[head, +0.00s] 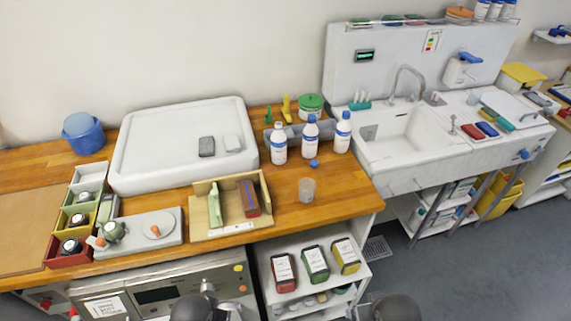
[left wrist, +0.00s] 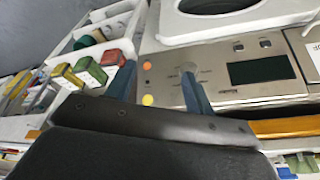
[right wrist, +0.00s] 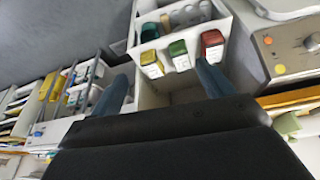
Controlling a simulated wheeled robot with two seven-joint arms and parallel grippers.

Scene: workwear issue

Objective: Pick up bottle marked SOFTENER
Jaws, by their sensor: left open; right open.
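Three white bottles with blue and white labels stand in a row at the back right of the wooden counter in the head view: a left one (head: 279,145), a middle one (head: 310,139) and a right one (head: 342,134). The label writing is too small to read, so I cannot tell which is marked SOFTENER. My left gripper (left wrist: 162,88) is open and empty in the left wrist view, in front of the machine panel. My right gripper (right wrist: 160,88) is open and empty in the right wrist view, near the low shelf. Both are well away from the bottles.
A small blue object (head: 314,163) and a clear cup (head: 307,190) stand in front of the bottles. A wooden tray (head: 223,230) is to their left, a grey bin (head: 297,131) behind them. The sink (head: 404,135) is to the right.

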